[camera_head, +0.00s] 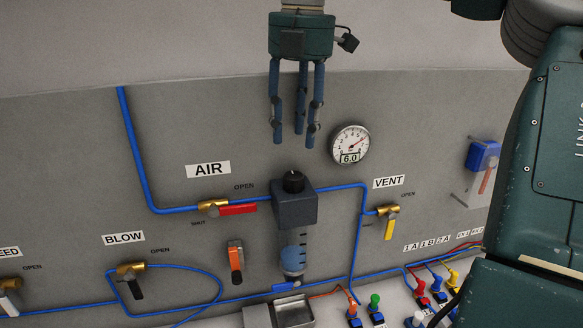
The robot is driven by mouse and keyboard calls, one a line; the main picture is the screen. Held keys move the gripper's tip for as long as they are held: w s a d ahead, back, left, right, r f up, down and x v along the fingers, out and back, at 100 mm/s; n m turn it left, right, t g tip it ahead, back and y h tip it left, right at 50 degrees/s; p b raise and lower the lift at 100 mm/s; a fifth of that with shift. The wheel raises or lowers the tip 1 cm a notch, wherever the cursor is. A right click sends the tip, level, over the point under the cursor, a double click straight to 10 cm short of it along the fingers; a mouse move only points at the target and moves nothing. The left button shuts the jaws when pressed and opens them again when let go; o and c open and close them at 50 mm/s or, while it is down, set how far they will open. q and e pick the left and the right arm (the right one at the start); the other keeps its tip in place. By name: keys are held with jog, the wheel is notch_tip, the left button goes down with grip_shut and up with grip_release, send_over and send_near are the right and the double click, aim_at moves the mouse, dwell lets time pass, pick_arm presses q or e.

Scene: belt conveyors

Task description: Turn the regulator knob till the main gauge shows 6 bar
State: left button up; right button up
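The regulator knob (293,182) is a small black knob on top of a dark grey regulator block (295,208), with a clear bowl holding blue liquid below it. The main gauge (349,145) is a round white dial with a red needle, up and right of the knob. Its digital window reads 6.0. My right gripper (295,139) hangs above the knob with its blue fingers pointing down. The fingers are apart and hold nothing, and a gap shows between their tips and the knob. My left gripper is not in view.
Blue pipe joins the AIR valve (238,209) with a red handle, the regulator and the VENT valve (390,228) with a yellow handle. A BLOW valve (132,278) is lower left. A metal tray (294,312) and coloured connectors (421,290) lie below. My green arm covers the right side.

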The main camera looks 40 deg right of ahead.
jog(key=p, duration=0.1)
send_over(293, 176)
jog(key=f, duration=0.4)
jog(key=shift+s+f, duration=0.3)
jog(key=shift+s, duration=0.05)
jog(key=f, duration=0.2)
jog(key=w+f+p, duration=0.1)
jog(key=f, duration=0.1)
jog(key=shift+d, duration=0.2)
jog(key=shift+s+a+f, duration=0.1)
jog(key=shift+f, duration=0.3)
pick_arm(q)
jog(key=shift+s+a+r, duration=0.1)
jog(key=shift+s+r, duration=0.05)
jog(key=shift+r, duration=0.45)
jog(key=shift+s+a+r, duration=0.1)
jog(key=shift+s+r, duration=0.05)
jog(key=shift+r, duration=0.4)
pick_arm(e)
jog(key=shift+s, duration=0.1)
